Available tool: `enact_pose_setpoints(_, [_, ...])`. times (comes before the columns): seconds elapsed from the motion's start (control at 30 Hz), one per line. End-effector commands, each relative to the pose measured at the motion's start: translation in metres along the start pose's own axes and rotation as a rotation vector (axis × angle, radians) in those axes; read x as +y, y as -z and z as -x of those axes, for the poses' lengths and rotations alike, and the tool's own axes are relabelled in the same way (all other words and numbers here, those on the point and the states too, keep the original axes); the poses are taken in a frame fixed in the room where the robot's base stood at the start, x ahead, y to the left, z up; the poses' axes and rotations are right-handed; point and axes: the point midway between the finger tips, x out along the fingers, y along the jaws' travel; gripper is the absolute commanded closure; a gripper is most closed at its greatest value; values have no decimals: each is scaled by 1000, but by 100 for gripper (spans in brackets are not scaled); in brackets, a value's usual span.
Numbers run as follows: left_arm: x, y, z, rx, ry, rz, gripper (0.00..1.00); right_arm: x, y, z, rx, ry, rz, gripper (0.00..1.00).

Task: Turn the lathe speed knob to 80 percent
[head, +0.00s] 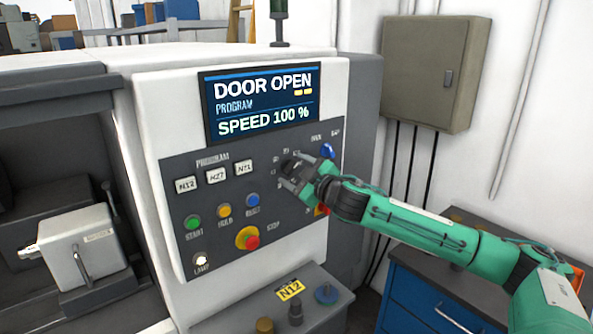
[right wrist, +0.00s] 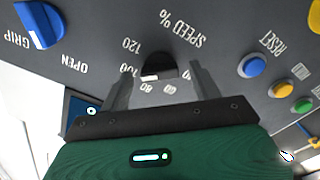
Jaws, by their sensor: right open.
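The black speed knob (right wrist: 160,66) sits on the dark panel under the printed words SPEED %, upside down in the right wrist view. Its white mark is near the printed 100. The lathe display (head: 262,100) reads DOOR OPEN, PROGRAM and SPEED 100 %. In the right wrist view my right gripper (right wrist: 163,82) is open, with one finger on each side of the knob. My left gripper is not in view.
A blue grip knob (head: 327,150) is close above my right gripper. A lower ledge (head: 325,283) juts out below. A grey cabinet (head: 432,70) hangs behind.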

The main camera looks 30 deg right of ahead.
Motion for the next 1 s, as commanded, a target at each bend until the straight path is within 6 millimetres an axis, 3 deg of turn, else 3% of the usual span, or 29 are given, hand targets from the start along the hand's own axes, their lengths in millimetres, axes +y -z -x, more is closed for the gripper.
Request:
enact_pose_setpoints(0.07, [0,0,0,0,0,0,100,0,0,0,0,0,0,36])
enact_pose_setpoints(0.3, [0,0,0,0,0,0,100,0,0,0,0,0,0,81])
enact_pose_setpoints(0.67, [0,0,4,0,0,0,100,0,1,0,0,1,55,81])
enact_pose_setpoints(1.0, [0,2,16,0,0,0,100,1,1,0,0,2,299,81])
